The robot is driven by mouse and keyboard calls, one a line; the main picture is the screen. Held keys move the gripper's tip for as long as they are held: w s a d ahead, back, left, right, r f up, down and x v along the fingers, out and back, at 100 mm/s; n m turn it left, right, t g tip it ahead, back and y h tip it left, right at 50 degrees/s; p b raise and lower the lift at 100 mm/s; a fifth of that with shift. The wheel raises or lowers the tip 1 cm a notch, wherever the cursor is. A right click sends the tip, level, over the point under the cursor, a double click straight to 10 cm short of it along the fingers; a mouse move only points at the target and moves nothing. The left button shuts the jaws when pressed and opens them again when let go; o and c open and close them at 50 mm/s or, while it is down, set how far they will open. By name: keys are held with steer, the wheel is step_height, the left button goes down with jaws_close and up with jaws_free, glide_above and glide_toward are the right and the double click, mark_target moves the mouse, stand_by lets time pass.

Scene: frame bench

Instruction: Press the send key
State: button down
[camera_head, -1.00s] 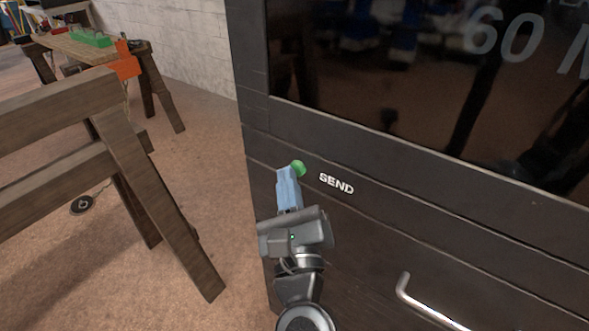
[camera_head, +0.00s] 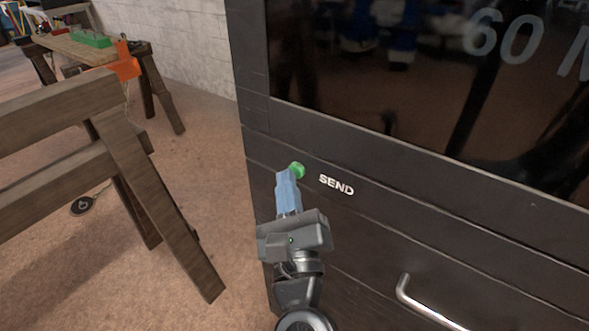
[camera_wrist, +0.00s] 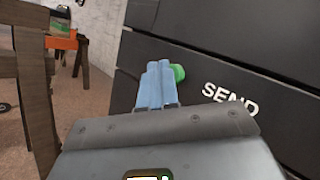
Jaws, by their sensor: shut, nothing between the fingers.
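The send key is a round green button (camera_head: 297,170) on the dark cabinet front, just left of the white "SEND" lettering (camera_head: 336,185). My gripper (camera_head: 285,174) has blue fingers that are shut with nothing between them. Its fingertips are at the lower left of the button and overlap its edge in the head view. In the wrist view the green button (camera_wrist: 178,73) shows just right of the blue fingertips (camera_wrist: 160,64), partly hidden behind them. I cannot tell whether the fingertips touch the button.
The dark cabinet (camera_head: 400,190) fills the right side, with a glossy dark panel (camera_head: 400,80) above and a metal bar handle (camera_head: 425,303) below. A wooden trestle (camera_head: 150,200) stands at the left. Carpeted floor lies between the trestle and cabinet.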

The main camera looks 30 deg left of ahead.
steer(key=shift+s, duration=0.5)
steer(key=shift+s, duration=0.1)
steer(key=s, duration=0.1)
steer(key=s+p, duration=0.1)
steer(key=s, duration=0.2)
steer(key=shift+s+a, duration=0.25)
steer(key=shift+s, duration=0.15)
steer(key=shift+d, duration=0.1)
stand_by(0.5)
